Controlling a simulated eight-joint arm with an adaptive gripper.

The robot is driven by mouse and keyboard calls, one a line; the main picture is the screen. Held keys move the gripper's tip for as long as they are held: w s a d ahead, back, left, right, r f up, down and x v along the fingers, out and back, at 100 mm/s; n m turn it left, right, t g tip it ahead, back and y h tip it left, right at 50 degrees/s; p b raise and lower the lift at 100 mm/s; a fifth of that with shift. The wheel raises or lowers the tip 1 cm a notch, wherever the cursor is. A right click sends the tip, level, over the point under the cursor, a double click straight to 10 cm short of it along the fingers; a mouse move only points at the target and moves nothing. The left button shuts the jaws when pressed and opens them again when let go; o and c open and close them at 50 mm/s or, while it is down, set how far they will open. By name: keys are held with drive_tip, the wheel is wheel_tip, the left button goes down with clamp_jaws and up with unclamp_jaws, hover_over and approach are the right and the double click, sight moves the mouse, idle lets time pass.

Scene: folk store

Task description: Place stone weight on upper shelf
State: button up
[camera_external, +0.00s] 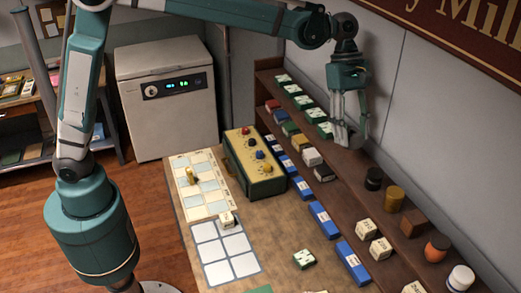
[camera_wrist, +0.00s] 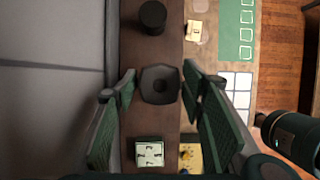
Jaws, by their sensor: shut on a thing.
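A dark grey, many-sided stone weight (camera_wrist: 160,85) with a round knob or dimple in its middle sits between the fingers of my gripper (camera_wrist: 160,88) in the wrist view. My gripper is shut on it. In the external view my gripper (camera_external: 348,140) points down over the upper shelf (camera_external: 349,168), near its middle. The weight is hard to make out there among the fingertips. I cannot tell whether it touches the board.
A green-and-white box (camera_external: 325,130) stands close on the far side. Lower tiers hold several boxes. The wall rises directly behind.

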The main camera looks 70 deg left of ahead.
sight(356, 140)
drive_tip(key=shift+w, duration=0.95)
drive_tip(key=shift+f, duration=1.5)
drive_tip(key=shift+f, duration=0.1)
drive_tip(key=shift+f+p, duration=0.35)
drive_tip(key=shift+f, duration=1.2)
drive_tip(key=shift+w+f, duration=0.2)
drive_tip(key=shift+f, duration=0.1)
drive_tip(key=shift+f, duration=0.15)
drive_tip(key=o, duration=0.9)
